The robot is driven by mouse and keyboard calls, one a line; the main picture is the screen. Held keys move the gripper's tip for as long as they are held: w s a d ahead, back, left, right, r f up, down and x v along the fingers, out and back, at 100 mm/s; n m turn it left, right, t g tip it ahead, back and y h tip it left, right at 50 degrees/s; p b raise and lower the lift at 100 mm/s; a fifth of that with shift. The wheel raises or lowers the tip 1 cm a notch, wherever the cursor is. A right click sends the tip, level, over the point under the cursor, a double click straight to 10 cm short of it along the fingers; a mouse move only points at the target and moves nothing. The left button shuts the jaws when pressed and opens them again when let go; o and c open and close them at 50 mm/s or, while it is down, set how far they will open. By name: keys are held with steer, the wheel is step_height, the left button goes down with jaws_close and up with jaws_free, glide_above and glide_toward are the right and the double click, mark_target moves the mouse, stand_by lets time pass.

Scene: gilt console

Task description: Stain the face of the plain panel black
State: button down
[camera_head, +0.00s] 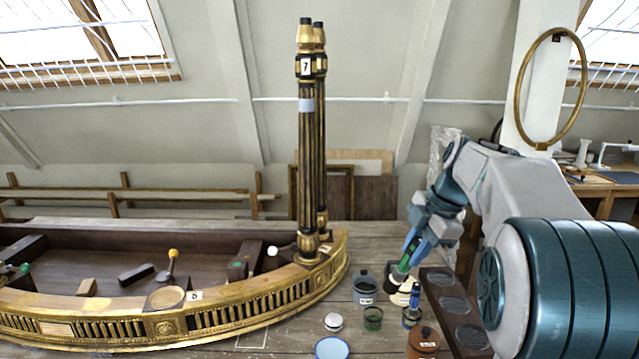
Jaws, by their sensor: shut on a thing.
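My gripper (412,249) is shut on a slim green-handled tool (405,260), which looks like a brush. The tool slants down to the left, and its dark lower end is at or just above a dark jar (392,272) with a pale-labelled pot (403,297) in front; I cannot tell if it touches the contents. A pale, plain rectangle (57,329) in the gilt front of the console (240,303) may be the plain panel. It is far to the left of my gripper, and its face looks light.
A lidded dark pot (365,286), green glass (373,318), brown jar (424,342) and blue-rimmed dish (331,348) crowd the bench. A dark board with round pads (455,308) lies at right. Tall gilt columns (311,150) rise between my gripper and the console's left part.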

steer(key=s+a+f+m+h, duration=0.1)
steer(key=f+m+h, duration=0.1)
steer(key=f+m, duration=0.5)
steer(key=s+a+f+m+h, duration=0.1)
steer(key=f+m, duration=0.6)
steer(key=f, duration=1)
steer(key=s+a+f+m+h, duration=0.1)
steer(key=s+f+m+h, duration=0.2)
steer(key=f+m, duration=0.4)
step_height(320, 180, down, 5)
steer(key=shift+a+t, duration=0.3)
steer(key=shift+a, duration=0.05)
steer(key=shift+w, duration=0.1)
